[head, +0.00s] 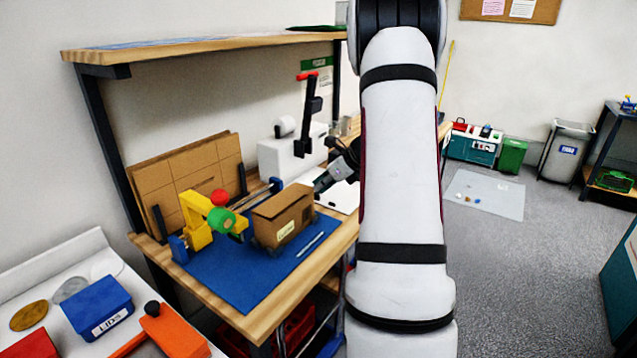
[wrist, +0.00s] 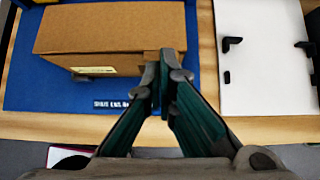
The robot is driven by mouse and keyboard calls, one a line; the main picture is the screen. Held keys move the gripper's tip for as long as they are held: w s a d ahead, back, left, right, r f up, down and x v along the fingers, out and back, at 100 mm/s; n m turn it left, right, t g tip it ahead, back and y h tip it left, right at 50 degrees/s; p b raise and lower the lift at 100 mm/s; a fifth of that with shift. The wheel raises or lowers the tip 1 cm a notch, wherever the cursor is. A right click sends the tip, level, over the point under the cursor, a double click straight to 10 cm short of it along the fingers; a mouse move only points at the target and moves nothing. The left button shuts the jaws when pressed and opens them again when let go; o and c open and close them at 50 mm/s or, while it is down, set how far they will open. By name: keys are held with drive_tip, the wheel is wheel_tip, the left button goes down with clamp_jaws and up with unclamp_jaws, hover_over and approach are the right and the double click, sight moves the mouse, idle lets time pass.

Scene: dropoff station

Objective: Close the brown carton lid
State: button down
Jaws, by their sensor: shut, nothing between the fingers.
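The brown carton (head: 283,225) stands on a blue mat on the workbench, with a pale label on its front. In the wrist view its lid (wrist: 112,27) lies across the top as a broad, flat brown panel. I cannot tell whether the lid sits fully flush. My gripper (wrist: 162,82) is shut and empty, its fingertips by the carton's right front corner and hiding part of it. In the head view the gripper (head: 320,186) is just right of the carton's upper edge. I cannot tell whether it touches the carton.
The blue mat (head: 235,275) bears a yellow tape dispenser (head: 196,222) left of the carton and a thin pale strip in front. Flat cardboard sheets (head: 190,175) stand behind. A white panel (wrist: 262,60) lies to the right. A shelf (head: 200,48) overhangs the bench.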

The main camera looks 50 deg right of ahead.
drive_tip(key=w+r+v, duration=0.1)
drive_tip(key=v, duration=0.8)
drive_tip(key=shift+r, duration=0.4)
